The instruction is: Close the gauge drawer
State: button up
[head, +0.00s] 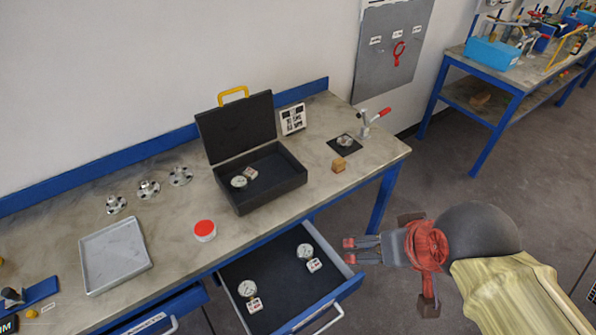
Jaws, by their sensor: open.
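The gauge drawer (345,291) is pulled out from under the bench. My gripper (349,251), with red fingertips, is open and empty.
The bench (180,225) carries an open black case (262,190) with a gauge inside, a grey tray (115,258), a red-lidded tub (204,231), several metal flanges and a wooden block (338,165). Another drawer (150,322) sits lower left. Floor right of the bench is clear.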

aim_at(292, 297)
jog(key=k+j+u, duration=0.2)
jog(key=u, duration=0.3)
jog(key=k+j+u, duration=0.55)
jog(key=j+u, duration=0.25)
jog(key=u, duration=0.15)
